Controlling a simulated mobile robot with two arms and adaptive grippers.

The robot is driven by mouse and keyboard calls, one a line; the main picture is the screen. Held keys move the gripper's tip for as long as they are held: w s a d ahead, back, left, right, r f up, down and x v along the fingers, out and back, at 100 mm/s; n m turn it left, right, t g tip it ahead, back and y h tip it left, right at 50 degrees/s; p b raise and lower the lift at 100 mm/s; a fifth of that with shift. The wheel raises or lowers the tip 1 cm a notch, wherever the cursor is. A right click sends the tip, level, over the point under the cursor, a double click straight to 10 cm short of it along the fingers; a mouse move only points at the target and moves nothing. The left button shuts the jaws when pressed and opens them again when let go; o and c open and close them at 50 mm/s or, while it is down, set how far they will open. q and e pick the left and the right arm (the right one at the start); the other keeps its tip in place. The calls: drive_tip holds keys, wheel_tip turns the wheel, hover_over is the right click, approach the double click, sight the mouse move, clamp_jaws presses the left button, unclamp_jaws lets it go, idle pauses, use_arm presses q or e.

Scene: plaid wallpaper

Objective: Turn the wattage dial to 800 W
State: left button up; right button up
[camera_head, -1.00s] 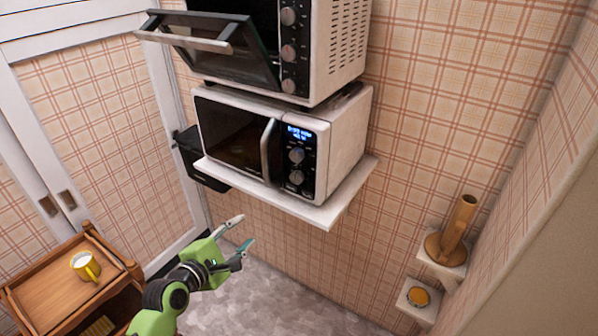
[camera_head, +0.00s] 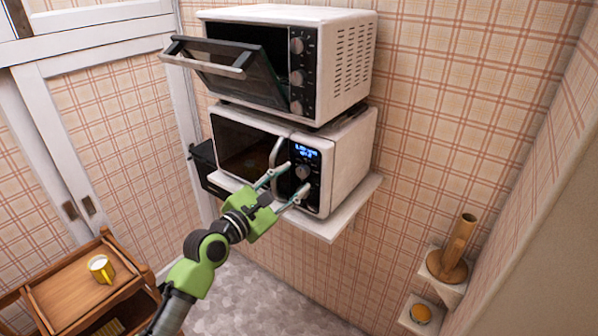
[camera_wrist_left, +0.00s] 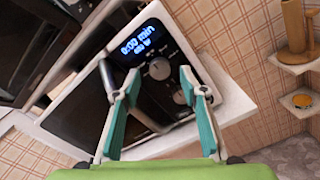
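The white microwave (camera_head: 345,160) stands on a wall shelf with its door shut. Its black panel has a lit blue display (camera_wrist_left: 138,44) reading "0:00 min" in the left wrist view, with a wattage line too blurred to read surely. Below the display are two round dials: an upper dial (camera_wrist_left: 160,68) and a lower dial (camera_wrist_left: 179,97). I cannot read which one is marked for wattage. My left gripper (camera_head: 290,180) is open and empty in front of the panel. In the left wrist view its fingers (camera_wrist_left: 147,80) spread across the dial area, apparently without gripping either dial. My right gripper is not in view.
The microwave's vertical door handle (camera_head: 276,153) is close to the left finger. A toaster oven (camera_head: 345,60) with its door hanging open sits above. The white shelf (camera_head: 350,205) juts out below. A wooden cart (camera_head: 70,290) with a yellow mug (camera_head: 101,268) stands at lower left.

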sight(301, 173)
use_arm(q)
drive_tip(key=shift+x, duration=1.8)
drive_tip(key=shift+c, duration=0.3)
drive_tip(key=c, duration=1)
drive_tip(key=shift+c, duration=0.2)
